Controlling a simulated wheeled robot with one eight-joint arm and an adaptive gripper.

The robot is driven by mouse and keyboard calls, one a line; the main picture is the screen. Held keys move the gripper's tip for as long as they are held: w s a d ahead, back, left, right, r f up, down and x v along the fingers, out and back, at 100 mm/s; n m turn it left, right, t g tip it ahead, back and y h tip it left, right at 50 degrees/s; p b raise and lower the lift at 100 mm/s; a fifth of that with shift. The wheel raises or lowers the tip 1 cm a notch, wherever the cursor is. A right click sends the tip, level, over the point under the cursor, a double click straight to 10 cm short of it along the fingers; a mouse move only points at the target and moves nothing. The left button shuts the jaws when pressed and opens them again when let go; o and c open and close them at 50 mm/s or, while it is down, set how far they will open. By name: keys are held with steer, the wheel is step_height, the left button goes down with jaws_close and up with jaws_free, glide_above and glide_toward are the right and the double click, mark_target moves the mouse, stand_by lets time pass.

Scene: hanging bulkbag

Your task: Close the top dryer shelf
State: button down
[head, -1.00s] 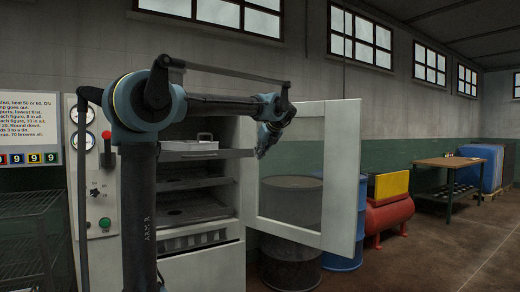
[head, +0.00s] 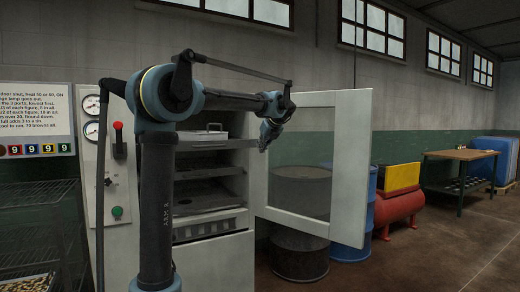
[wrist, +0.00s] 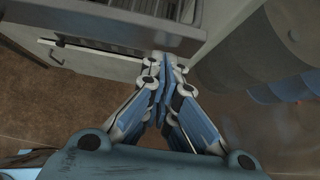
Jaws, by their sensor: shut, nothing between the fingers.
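The dryer is a pale cabinet (head: 220,265) with its door (head: 348,165) swung open to the right in the head view. Its top shelf (head: 218,144) is a dark slab, its right end a little beyond the shelf below. A lidded metal box (head: 203,133) sits on it. The lower shelves (head: 207,190) are partly hidden by my arm. My gripper (head: 264,147) is by the top shelf's right end, in front of the door opening; I cannot tell if it touches. In the wrist view my gripper (wrist: 160,62) is shut and empty, its fingertips near a grey shelf edge.
Drums (head: 298,190) stand behind and below the open door. A red tank (head: 398,212) and a workbench (head: 460,155) are farther right. A wire rack (head: 40,235) stands left of the dryer. The floor at the right is clear.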

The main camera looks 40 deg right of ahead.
steer(key=w+d, duration=0.2)
steer(key=w, duration=0.6)
steer(key=w+d, duration=0.2)
steer(key=w, duration=0.6)
steer(key=w+d, duration=0.1)
steer(key=w, duration=0.6)
steer(key=shift+w+d, duration=0.4)
steer(key=shift+w+r, duration=0.1)
steer(key=shift+w, duration=0.15)
steer(key=shift+w, duration=0.1)
